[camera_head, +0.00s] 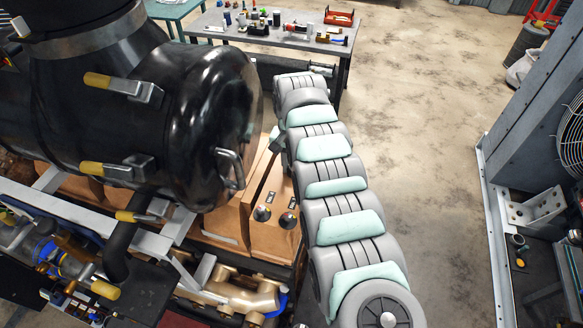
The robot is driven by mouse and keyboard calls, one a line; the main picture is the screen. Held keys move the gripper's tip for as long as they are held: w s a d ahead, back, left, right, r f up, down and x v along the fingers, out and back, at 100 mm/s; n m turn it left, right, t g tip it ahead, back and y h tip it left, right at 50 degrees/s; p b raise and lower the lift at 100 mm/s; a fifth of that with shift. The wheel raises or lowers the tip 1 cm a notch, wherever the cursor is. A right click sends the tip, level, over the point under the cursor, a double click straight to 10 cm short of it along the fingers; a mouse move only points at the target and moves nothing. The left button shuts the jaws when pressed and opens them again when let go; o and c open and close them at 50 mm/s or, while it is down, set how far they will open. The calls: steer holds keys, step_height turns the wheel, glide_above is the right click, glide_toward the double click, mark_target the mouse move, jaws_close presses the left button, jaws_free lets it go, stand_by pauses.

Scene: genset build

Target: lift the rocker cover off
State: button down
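Tan, box-shaped covers sit in a row on the engine, under a large black cylinder (225,120). The nearest tan cover (272,238), which looks like a rocker cover, has two dark round knobs on its top. It sits on the engine, partly hidden by the cylinder and my arm. Other tan covers show only in part further left. My grey arm with pale green pads runs along the right side of this cover. My gripper is not visible, so its hold on anything cannot be seen.
The black cylinder with yellow-tipped clamps and a handle overhangs the covers. Grey rails (95,215) and brass-coloured pipes (240,295) lie in front. A workbench (275,40) with several small parts and a red tray (339,17) stands behind. Open floor (430,130) lies to the right.

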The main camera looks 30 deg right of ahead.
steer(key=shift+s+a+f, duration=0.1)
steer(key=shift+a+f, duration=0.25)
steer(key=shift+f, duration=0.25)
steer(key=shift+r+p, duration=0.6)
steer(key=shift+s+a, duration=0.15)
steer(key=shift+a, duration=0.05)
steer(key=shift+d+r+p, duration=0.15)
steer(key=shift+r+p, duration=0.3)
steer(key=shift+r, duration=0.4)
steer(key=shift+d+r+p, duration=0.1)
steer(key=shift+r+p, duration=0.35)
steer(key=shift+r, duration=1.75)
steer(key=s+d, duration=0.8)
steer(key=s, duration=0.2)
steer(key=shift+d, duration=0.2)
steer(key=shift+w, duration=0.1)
